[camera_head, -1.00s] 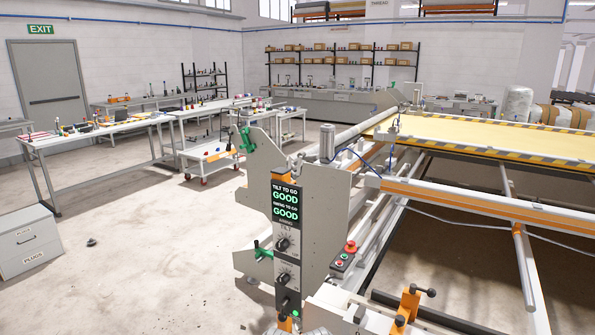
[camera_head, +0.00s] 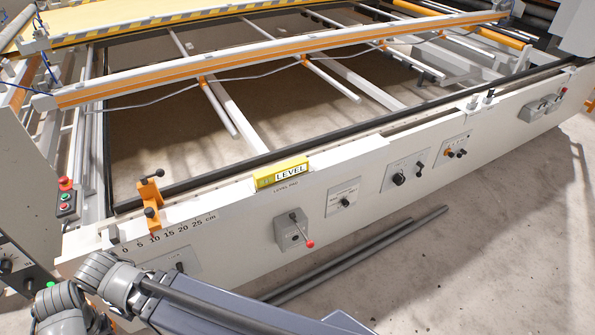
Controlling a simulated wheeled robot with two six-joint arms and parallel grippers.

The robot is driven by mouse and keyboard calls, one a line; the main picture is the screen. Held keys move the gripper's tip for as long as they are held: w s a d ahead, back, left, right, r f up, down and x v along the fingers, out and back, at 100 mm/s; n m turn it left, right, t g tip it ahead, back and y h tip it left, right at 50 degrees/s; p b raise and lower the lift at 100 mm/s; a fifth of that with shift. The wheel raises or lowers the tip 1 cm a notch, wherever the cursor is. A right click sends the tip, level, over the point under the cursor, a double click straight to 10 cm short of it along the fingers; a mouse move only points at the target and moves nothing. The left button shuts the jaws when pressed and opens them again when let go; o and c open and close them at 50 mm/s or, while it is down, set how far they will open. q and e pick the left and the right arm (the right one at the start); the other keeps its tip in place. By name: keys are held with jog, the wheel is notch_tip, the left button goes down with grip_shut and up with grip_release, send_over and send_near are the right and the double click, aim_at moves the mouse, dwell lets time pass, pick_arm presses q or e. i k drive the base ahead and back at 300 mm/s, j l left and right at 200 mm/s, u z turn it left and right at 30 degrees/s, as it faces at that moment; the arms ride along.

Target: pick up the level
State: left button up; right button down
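The level (camera_head: 282,173) is a small yellow block with a white label reading LEVEL. It rests on the top edge of the long white front rail of the gantry, above printed words that look like "LEVEL PAD". Grey and dark blue arm links of mine show at the bottom left, below and left of the level and apart from it. Neither gripper's fingers can be made out in this view.
An orange clamp (camera_head: 151,199) stands left of the level. An orange-striped beam (camera_head: 270,58) spans behind. Grey rods (camera_head: 350,255) lie on the floor in front.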

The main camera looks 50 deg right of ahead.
aim_at(270, 175)
jog(key=z, duration=1.7)
jog(key=i+j+z, duration=0.65)
jog(key=i, duration=0.05)
